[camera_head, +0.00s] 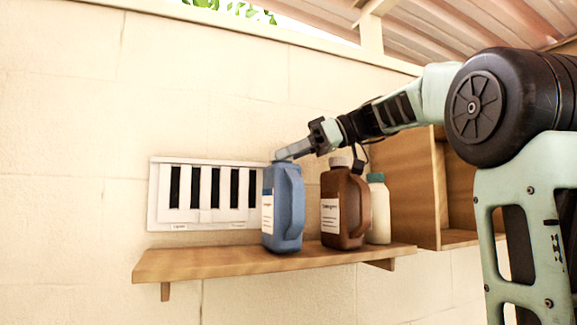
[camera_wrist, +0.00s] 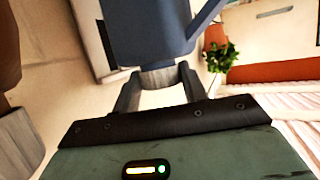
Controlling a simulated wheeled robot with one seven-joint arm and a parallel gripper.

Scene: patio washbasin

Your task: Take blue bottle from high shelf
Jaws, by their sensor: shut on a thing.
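The blue bottle (camera_head: 284,205) stands upright at the middle of the wooden shelf (camera_head: 200,263), with a white label on its left side and a handle on its right. My gripper (camera_head: 283,157) reaches in from the right and is shut on the bottle's top.
A brown jug (camera_head: 344,208) stands just right of the blue bottle, with a white bottle with a green cap (camera_head: 377,210) beyond it. A wooden cabinet (camera_head: 405,190) is at the right. The shelf's left end is clear.

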